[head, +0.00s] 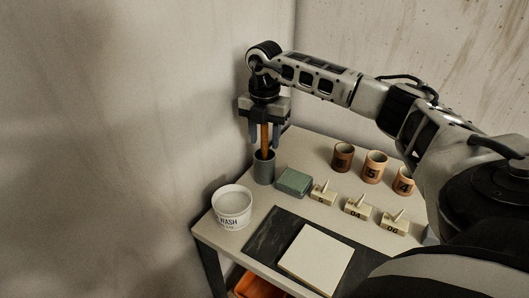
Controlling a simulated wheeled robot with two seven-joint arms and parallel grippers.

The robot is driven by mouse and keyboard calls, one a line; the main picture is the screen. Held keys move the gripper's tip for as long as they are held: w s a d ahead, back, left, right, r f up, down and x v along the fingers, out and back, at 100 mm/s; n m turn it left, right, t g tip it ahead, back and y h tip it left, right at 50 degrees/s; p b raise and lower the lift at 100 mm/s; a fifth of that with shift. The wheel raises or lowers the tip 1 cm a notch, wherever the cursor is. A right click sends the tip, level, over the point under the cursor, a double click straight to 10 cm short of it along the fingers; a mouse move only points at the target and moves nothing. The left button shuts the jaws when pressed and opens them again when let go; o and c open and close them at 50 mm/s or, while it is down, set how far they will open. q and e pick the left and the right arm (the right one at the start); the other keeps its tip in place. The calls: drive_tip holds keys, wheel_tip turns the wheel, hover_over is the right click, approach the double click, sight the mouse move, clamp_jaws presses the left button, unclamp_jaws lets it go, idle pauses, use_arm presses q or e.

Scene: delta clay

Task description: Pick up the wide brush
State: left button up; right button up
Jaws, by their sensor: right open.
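A brown wooden handle (265,139), which looks like the brush's, stands nearly upright in a grey-green cup (264,170) at the back left of the table. Its lower end is hidden inside the cup, so I cannot tell how wide the brush is. My right gripper (266,141) points down above the cup. It is open, with one finger on each side of the handle and gaps visible between. The handle's top is hidden behind the gripper body. My left gripper is not in view.
A white bucket (232,210) with dark lettering stands at the left table edge. A green block (294,182) lies right of the cup. Small numbered blocks (357,207) and brown numbered cups (375,167) stand to the right. A pale slab (315,259) lies on a dark mat (263,240).

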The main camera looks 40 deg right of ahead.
clamp_jaws()
drive_tip(key=shift+r, duration=0.15)
